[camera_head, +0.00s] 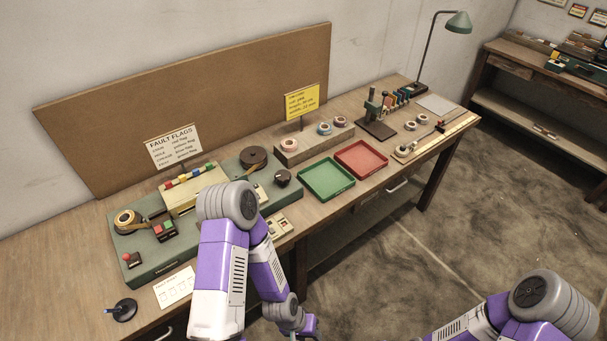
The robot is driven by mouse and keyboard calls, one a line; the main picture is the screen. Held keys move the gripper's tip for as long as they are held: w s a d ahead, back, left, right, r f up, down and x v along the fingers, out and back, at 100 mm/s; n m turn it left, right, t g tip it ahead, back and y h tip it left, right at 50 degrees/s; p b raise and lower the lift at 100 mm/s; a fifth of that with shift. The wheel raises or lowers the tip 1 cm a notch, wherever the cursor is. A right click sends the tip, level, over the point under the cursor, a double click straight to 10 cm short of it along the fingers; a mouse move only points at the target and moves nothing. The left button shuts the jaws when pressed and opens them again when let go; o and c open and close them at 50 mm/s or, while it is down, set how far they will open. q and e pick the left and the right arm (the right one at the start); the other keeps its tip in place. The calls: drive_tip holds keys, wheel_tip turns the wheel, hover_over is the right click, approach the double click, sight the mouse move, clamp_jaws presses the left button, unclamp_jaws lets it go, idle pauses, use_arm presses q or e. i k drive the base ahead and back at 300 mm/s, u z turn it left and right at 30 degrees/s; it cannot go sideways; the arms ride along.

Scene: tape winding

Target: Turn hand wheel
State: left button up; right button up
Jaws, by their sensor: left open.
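A green winding machine (140,252) stands on the wooden bench, with a tape roll (127,221) at its left end and a dark reel (253,158) near its right end. A small black round knob (282,177) sits on the machine's right end; it looks like the hand wheel, but it is too small to be sure. My left arm covers part of the machine's front middle. My left gripper (308,326) is open, low at the bottom edge in front of the bench, apart from the knob and partly cut off. My right arm shows at bottom right; its gripper is out of view.
A green tray (327,197) and a red tray (361,174) lie right of the machine. Tape rolls stand on a wooden block (301,150) behind them. A black disc-based stand (124,311) is at front left. A green lamp (458,22) stands at the back right.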

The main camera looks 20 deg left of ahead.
sight(283, 177)
drive_tip(key=z, duration=0.8)
drive_tip(key=i, duration=1)
drive_tip(key=u, duration=0.45)
